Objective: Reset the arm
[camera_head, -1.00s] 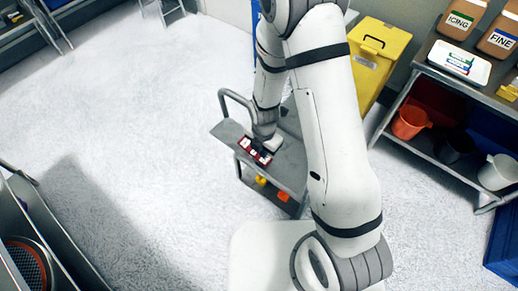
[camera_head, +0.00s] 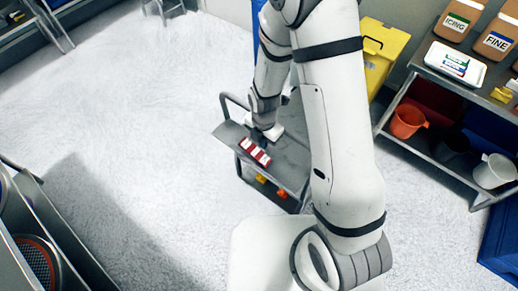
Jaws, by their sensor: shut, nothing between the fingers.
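My white arm comes down across the middle of the picture. My gripper (camera_head: 268,134) is over the upper shelf of a grey cart (camera_head: 287,163). It looks shut, with nothing seen in it, though it is small and dark here. A red and white item (camera_head: 255,152) lies on the cart's upper shelf, just below and left of the gripper. The gripper and the item look apart, but the gap is hard to judge.
Small orange and yellow things (camera_head: 282,194) sit on the cart's lower shelf. A yellow bin (camera_head: 384,55) stands behind my arm. A shelf unit (camera_head: 440,162) at right holds tubs, a white tray (camera_head: 455,64) and jugs. A metal rack (camera_head: 62,228) holds round sieves. The left floor is clear.

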